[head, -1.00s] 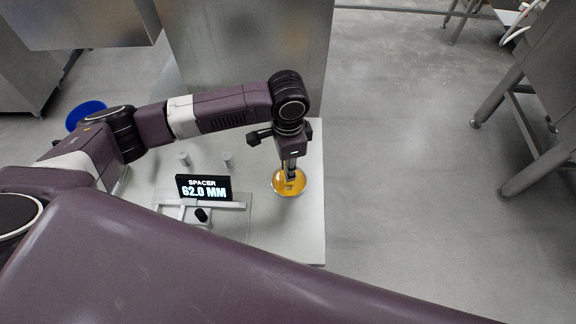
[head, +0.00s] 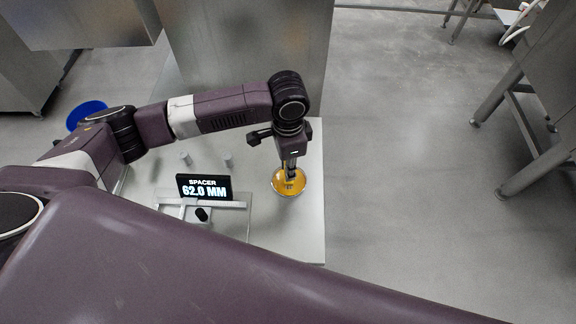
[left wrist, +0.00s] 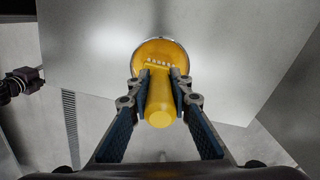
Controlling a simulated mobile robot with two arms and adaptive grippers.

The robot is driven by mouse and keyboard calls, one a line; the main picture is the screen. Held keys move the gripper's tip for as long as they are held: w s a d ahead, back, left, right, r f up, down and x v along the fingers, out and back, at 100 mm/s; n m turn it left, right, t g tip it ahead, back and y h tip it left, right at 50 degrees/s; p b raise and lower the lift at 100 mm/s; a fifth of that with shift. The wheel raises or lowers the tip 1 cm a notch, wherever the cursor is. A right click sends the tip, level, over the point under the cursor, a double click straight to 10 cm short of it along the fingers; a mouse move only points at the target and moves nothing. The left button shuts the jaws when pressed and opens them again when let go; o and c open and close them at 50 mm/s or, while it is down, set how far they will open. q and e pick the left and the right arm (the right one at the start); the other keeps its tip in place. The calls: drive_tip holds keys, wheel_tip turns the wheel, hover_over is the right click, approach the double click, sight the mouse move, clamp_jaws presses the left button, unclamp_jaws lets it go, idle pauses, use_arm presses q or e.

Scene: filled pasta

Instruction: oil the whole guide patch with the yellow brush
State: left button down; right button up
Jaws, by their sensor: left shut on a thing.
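My left gripper (head: 289,163) is shut on the yellow brush (left wrist: 160,98), and the gripper also shows in the left wrist view (left wrist: 159,78). The thick yellow handle points toward the wrist camera, with a row of pale bristle tufts at its far end. The brush head is over or in a round dish of amber oil (head: 303,184), which also shows in the left wrist view (left wrist: 160,45). I cannot tell whether the bristles touch the oil. No guide patch can be made out clearly. My right gripper is not in view.
A black display (head: 203,188) reading "SPACER 62.0 MM" stands left of the dish. Before it lies a clear plate (head: 235,228) with a pale sliding bar and black knob. Two small pale cylinders (head: 228,160) stand behind. The white table (head: 308,235) is bare at front right.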

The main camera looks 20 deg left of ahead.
use_arm(q)
drive_tip(key=shift+r+p, duration=2.4)
drive_tip(key=shift+p, duration=0.5)
drive_tip(key=shift+r, duration=1.05)
